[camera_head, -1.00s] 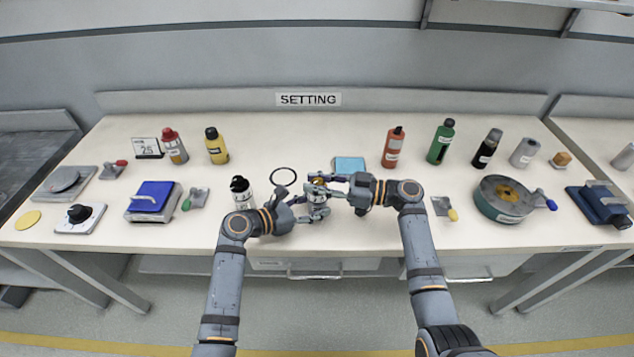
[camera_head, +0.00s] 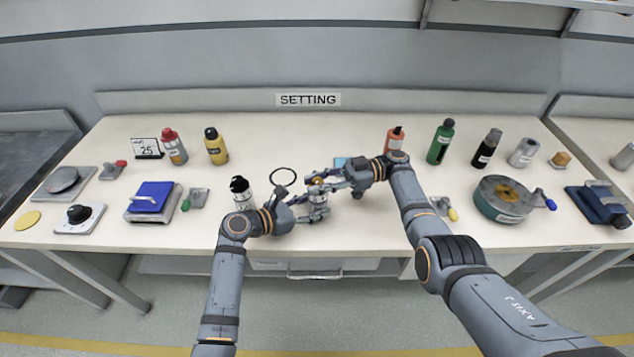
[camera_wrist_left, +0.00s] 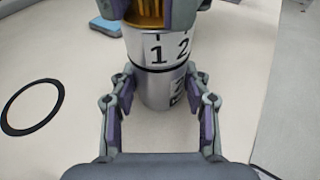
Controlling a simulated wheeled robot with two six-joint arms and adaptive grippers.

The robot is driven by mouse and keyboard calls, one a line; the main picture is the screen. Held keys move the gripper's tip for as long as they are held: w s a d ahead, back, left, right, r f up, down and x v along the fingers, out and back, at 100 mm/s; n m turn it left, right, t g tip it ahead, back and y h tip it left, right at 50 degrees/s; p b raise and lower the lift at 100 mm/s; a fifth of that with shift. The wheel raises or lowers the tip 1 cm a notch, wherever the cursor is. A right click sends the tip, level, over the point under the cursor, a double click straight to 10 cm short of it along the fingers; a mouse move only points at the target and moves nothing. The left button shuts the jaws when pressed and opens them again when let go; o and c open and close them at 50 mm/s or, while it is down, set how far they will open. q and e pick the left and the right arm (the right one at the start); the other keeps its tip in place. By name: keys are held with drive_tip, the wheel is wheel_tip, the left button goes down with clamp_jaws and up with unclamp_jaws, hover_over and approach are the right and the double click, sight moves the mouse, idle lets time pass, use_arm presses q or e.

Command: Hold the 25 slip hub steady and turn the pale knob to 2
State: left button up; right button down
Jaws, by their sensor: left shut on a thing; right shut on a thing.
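The slip hub (camera_head: 319,209) is a silver upright cylinder at the front middle of the table. In the left wrist view its upper band (camera_wrist_left: 157,50) shows the numbers 1 and 2 under short tick marks; a dark label below is partly hidden. A ribbed golden-yellow knob (camera_wrist_left: 148,12) sits on top. My left gripper (camera_head: 308,208) is shut on the hub's body from the left. My right gripper (camera_head: 318,184) is shut on the knob, its fingers on both sides of it. No pointer mark on the knob is visible to me.
A black ring (camera_head: 283,176) lies behind left of the hub. A white bottle with a black top (camera_head: 241,193) stands close to my left wrist. A blue pad (camera_head: 341,162) is partly hidden behind my right gripper. A card reading 25 (camera_head: 147,147) stands at the back left.

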drive_tip(key=shift+f, duration=0.1)
idle(0.6)
drive_tip(key=c, duration=1.1)
unclamp_jaws()
drive_tip(key=shift+o, duration=0.2)
wheel_tip(320, 180, up, 10)
drive_tip(key=shift+r, duration=0.1)
drive_tip(key=d+f+m+t, duration=0.1)
drive_tip(key=d+f+t, duration=0.1)
drive_tip(key=f, duration=0.1)
drive_tip(key=d+f+m+t+y, duration=0.1)
drive_tip(key=d+f+m+t, duration=0.1)
drive_tip(key=d+t, duration=0.1)
drive_tip(key=shift+w+f+m, duration=0.1)
drive_tip(key=shift+f+m, duration=0.2)
drive_tip(key=shift+f, duration=0.1)
drive_tip(key=m+t+h, duration=0.2)
drive_tip(key=m+t, duration=0.2)
drive_tip(key=t, duration=0.3)
approach(317, 181)
drive_tip(key=shift+s+d+f, duration=0.15)
drive_tip(key=shift+d+f, duration=0.1)
drive_tip(key=shift+d, duration=0.3)
drive_tip(key=shift+s+d+f, duration=0.15)
drive_tip(key=shift+d+f, duration=0.15)
drive_tip(key=shift+d, duration=0.25)
